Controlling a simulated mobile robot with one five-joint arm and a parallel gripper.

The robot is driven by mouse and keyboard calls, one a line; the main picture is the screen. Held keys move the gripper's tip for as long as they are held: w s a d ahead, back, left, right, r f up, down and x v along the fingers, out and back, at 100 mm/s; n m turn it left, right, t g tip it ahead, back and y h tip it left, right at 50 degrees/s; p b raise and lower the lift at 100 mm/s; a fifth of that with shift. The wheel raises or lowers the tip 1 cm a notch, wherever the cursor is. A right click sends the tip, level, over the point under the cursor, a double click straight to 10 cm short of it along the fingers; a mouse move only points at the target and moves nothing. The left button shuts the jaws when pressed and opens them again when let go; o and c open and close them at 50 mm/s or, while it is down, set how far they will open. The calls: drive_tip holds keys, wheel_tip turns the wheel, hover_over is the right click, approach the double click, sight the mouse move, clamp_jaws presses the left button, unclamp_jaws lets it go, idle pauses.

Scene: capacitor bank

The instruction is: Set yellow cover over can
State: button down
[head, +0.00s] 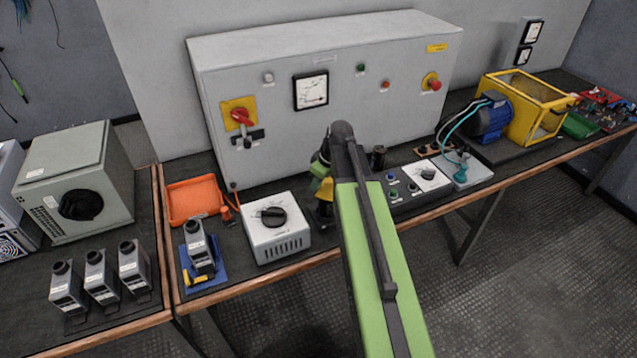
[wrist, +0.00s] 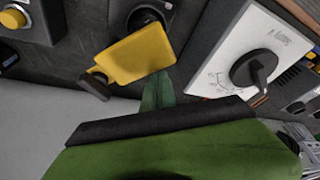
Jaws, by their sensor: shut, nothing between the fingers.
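A yellow cover (wrist: 137,55) shows in the wrist view as a tilted flat plate. It lies in front of a dark boxy object (wrist: 118,12) with a round top fitting; I cannot tell whether they touch. In the head view the yellow cover (head: 326,188) is mostly hidden by my arm. My gripper (wrist: 158,92) is shut and empty, with its tip close to the cover's lower edge; contact is unclear. A grey can (head: 199,250) with a black top stands in a blue holder (head: 215,275) at the bench's left end, with a yellow piece (head: 196,279) at its foot.
Several similar cans, such as this grey one (head: 102,278), stand on the left bench. A white dial box (head: 275,228) and an orange tray (head: 194,199) are left of my arm. A tall grey cabinet (head: 320,90) stands behind. A meter box (head: 432,178) is to the right.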

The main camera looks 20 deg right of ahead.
wheel_tip(320, 180, up, 9)
drive_tip(key=p, duration=0.9)
drive_tip(key=shift+w+a+r+p, duration=0.2)
drive_tip(key=shift+a+p, duration=0.05)
drive_tip(key=shift+p, duration=0.05)
drive_tip(key=s+a+n+g, duration=0.1)
drive_tip(key=s+a, duration=0.1)
drive_tip(key=a, duration=0.6)
drive_tip(key=s+a+n, duration=0.1)
drive_tip(key=s+a, duration=0.1)
drive_tip(key=a, duration=0.6)
drive_tip(key=s+f+m+g+h, duration=0.1)
drive_tip(key=s+m+g+h, duration=0.1)
drive_tip(key=s+m, duration=0.6)
drive_tip(key=shift+s+a+f, duration=0.2)
drive_tip(key=shift+a, duration=0.1)
